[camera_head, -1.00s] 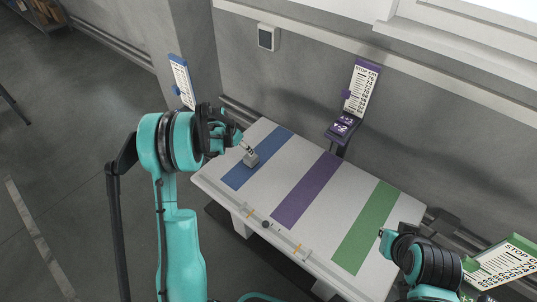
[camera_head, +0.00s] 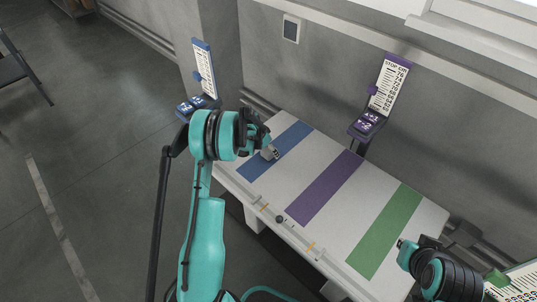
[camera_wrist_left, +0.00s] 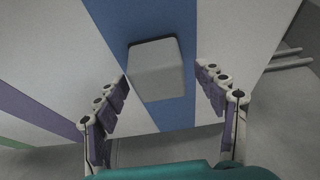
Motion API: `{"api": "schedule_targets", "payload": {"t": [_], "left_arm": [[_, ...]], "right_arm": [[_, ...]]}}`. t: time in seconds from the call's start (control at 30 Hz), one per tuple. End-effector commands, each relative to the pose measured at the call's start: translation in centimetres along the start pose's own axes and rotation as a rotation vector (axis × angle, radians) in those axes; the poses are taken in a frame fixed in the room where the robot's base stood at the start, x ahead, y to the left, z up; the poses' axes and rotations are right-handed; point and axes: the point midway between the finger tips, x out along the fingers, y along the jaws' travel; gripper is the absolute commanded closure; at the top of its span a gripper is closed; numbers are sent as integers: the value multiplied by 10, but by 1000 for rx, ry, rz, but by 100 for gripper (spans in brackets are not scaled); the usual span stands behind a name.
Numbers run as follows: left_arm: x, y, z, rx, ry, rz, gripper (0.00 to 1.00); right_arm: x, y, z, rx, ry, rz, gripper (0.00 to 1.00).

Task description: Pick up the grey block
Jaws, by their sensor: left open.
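The grey block (camera_head: 268,153) sits on the blue stripe (camera_head: 290,138) of the white table (camera_head: 322,153). The left wrist view shows the block (camera_wrist_left: 157,70) ahead, between the two finger lines. My left gripper (camera_wrist_left: 163,88) is open, with one finger on each side of the block and visible gaps to it. In the head view the left gripper (camera_head: 262,145) is over the blue stripe, partly covering the block. My right arm comes in at the lower right; its gripper end (camera_head: 402,243) is near the green stripe, and its jaws are too unclear to read.
Purple (camera_head: 325,188) and green (camera_head: 385,232) stripes cross the table and are bare. A rail with a dark knob (camera_head: 279,219) runs along the front edge. A blue sign post (camera_head: 203,68) and a purple one (camera_head: 390,85) stand behind the table, near the wall.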

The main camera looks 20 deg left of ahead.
Motion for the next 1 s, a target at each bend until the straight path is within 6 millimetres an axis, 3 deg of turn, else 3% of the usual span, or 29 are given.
{"api": "schedule_targets", "payload": {"t": [0.07, 0.33, 0.77, 1.0], "left_arm": [[-1, 0, 0, 0, 0, 0, 29], [-1, 0, 0, 0, 0, 0, 98], [-6, 0, -2, 0, 2, 0, 100], [-25, 1, -11, 0, 2, 0, 100]], "right_arm": [[-1, 0, -1, 0, 0, 0, 100], [-1, 0, -1, 0, 0, 0, 100], [-2, 0, -2, 0, 0, 0, 100], [-11, 0, -8, 0, 0, 0, 100]]}}
